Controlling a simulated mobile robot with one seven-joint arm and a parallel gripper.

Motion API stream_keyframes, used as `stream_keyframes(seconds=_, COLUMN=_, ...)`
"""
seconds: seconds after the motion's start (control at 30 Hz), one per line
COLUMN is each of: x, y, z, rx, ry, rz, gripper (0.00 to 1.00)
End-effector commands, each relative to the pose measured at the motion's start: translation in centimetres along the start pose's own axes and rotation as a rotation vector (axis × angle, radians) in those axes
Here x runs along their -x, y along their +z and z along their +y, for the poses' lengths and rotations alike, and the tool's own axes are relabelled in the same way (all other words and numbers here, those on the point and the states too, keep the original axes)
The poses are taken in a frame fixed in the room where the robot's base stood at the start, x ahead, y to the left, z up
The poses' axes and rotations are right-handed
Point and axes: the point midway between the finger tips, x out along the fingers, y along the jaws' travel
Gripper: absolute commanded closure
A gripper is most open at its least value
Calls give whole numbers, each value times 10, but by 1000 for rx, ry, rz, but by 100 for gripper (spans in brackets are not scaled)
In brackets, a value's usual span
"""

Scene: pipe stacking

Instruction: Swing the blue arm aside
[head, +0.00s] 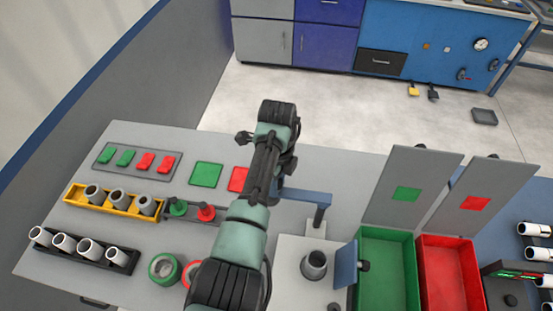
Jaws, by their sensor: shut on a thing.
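The blue arm (304,196) is a flat grey-blue bar with a downturned right end (319,216), above the light block on the right part of the bench. My gripper (279,187) points down at the bar's left end and is shut on it, partly hidden behind my own arm. A grey pipe socket (314,265) stands on the block just below and right of the bar. A separate blue upright plate (346,265) stands right of the socket.
A green bin (408,232) and a red bin (433,238) stand right of the block with raised lids. A yellow rack (72,197) and a black rack (38,243) hold pipes at left. Green (207,174) and red (239,179) pads lie behind my arm.

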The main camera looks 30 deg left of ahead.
Motion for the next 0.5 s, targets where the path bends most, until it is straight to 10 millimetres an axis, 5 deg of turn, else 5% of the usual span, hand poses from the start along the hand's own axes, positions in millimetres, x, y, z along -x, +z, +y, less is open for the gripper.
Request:
stream_keyframes(seconds=0.4, x=2, y=0, z=-4, rx=-16, ry=-8, rz=-3, gripper=100)
stream_keyframes(seconds=0.43, x=2, y=0, z=-4, rx=-16, ry=-9, rz=-3, gripper=65)
stream_keyframes(seconds=0.5, x=2, y=0, z=-4, rx=-15, ry=-9, rz=-3, gripper=52)
